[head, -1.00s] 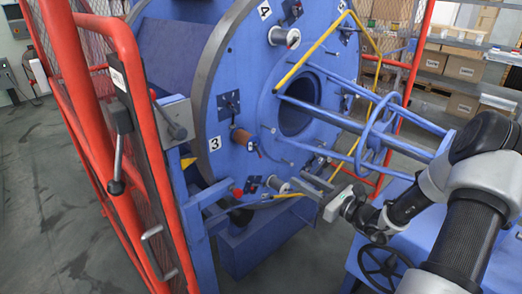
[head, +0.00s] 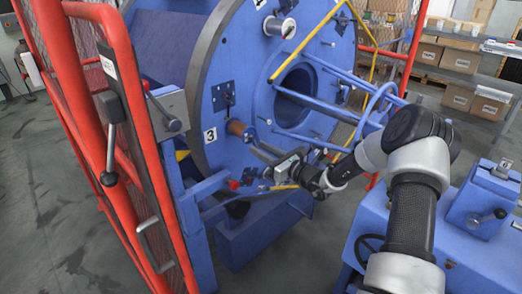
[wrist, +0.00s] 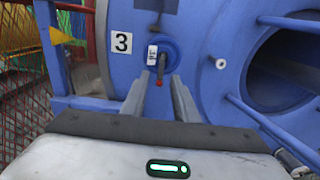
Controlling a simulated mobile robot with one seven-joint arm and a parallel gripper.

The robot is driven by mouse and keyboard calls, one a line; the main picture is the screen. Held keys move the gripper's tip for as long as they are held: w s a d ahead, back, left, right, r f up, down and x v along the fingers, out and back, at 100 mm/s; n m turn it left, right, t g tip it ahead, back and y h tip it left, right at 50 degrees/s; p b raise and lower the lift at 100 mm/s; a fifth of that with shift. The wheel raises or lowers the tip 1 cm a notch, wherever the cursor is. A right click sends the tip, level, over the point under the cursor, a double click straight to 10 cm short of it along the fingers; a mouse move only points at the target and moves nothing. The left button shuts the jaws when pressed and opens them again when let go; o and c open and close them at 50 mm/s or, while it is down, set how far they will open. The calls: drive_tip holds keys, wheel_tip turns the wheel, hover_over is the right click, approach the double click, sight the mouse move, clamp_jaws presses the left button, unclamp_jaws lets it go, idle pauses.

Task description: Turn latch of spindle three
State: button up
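Spindle three sits on the blue disc beside the white "3" label (head: 210,135). In the head view it carries a copper-coloured spool (head: 236,128) with a blue end. In the wrist view the spindle end (wrist: 171,50) faces me as a round blue flange. Its latch (wrist: 161,66) is a thin dark lever with a red tip, hanging down across the flange, with a small white tag beside it. My gripper (head: 262,151) is in front of and slightly below the spindle. In the wrist view my gripper (wrist: 159,95) is open and empty, its fingers either side of the red tip's line, apparently short of it.
Blue rods and a ring (head: 377,108) lie right of my gripper, around the disc's central opening (head: 296,92). A yellow bar (head: 310,38) crosses above. A red guard frame (head: 125,120) stands at the left. Another spool (head: 280,27) sits higher on the disc.

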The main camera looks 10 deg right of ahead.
drive_tip(key=shift+w+a, duration=0.1)
drive_tip(key=shift+w, duration=0.05)
drive_tip(key=shift+c, duration=0.4)
clamp_jaws()
drive_tip(key=t+y+b, duration=0.1)
drive_tip(key=b, duration=0.1)
drive_tip(key=f+t+b, duration=0.1)
drive_tip(key=b, duration=0.2)
drive_tip(key=w+t+y+b, duration=0.1)
drive_tip(key=b, duration=0.2)
drive_tip(key=shift+w+a+f+t+y, duration=0.1)
drive_tip(key=shift+a+f+t+y, duration=0.2)
drive_tip(key=shift+a+f+t, duration=0.1)
drive_tip(key=shift+o, duration=0.4)
unclamp_jaws()
